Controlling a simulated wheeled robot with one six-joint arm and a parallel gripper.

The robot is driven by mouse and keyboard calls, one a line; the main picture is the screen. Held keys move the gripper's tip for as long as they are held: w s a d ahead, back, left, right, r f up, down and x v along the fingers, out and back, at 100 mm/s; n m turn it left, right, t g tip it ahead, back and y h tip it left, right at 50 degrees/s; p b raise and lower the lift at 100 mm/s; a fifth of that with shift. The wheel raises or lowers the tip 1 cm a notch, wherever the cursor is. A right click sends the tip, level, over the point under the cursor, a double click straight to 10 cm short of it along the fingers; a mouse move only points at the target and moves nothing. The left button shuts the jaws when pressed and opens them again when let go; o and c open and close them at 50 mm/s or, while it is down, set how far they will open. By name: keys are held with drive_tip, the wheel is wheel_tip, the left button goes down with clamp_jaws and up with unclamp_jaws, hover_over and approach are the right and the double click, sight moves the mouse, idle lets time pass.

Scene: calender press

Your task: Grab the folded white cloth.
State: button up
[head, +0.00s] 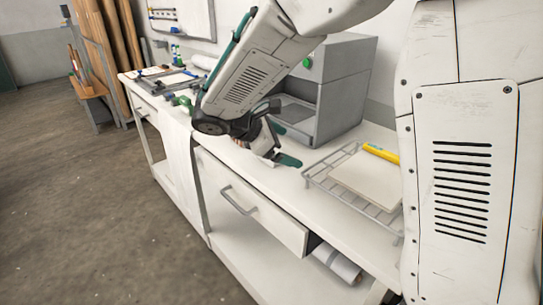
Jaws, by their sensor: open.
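A flat white folded piece, which looks like the folded white cloth (366,180), lies on a wire rack (322,184) on the right part of the bench. A white sheet (183,160) also hangs over the bench's front edge at the left; I cannot tell whether it is cloth. My gripper (283,145), with dark green fingertips, is low over the bench top, left of the rack. It is open and apart from the piece on the rack. My arm hides some of the bench behind it.
A grey press-like machine (342,85) with a green button stands behind my gripper. A yellow object (381,153) lies at the rack's back. A drawer (250,200) is in the bench front, and a white roll (338,264) lies below. The floor (90,220) at left is clear.

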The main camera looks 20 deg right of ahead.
drive_tip(key=w+a+f+n+t, duration=0.1)
drive_tip(key=w+a+f+n, duration=0.1)
drive_tip(key=w+a+f+n+t+h, duration=0.1)
drive_tip(key=w+a+f, duration=0.1)
drive_tip(key=w, duration=0.1)
drive_tip(key=w+a+f+n+t, duration=0.1)
drive_tip(key=w+a+f+n, duration=0.1)
drive_tip(key=a, duration=0.1)
drive_tip(key=shift+w+f+n+h, duration=0.1)
drive_tip(key=shift+w+n+h, duration=0.2)
drive_tip(key=shift+h, duration=0.1)
drive_tip(key=shift+w+a+f, duration=0.1)
drive_tip(key=shift+w+f, duration=0.1)
drive_tip(key=shift+w, duration=0.05)
drive_tip(key=shift+n, duration=0.3)
drive_tip(key=x, duration=0.7)
drive_tip(key=shift+w+f, duration=0.1)
drive_tip(key=shift+w, duration=0.15)
drive_tip(key=c, duration=1)
